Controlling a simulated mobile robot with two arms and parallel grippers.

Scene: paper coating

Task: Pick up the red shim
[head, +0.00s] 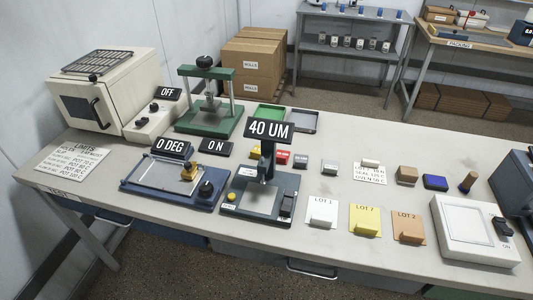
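The red shim (282,157) looks like a small red block on the table, in the middle of the head view. It sits just right of and behind the stand with the "40 UM" display (269,130). A yellow block (255,152) is to its left, partly hidden by that stand, and a dark grey block (301,161) is to its right. Neither of my grippers shows in the head view, so nothing is seen holding the red shim.
The blue coating bed (140,185) and green press (208,122) stand on the left. A green tray (265,115) lies behind the shim. LOT cards (365,215) lie at the front, with a white scale (464,228) on the right.

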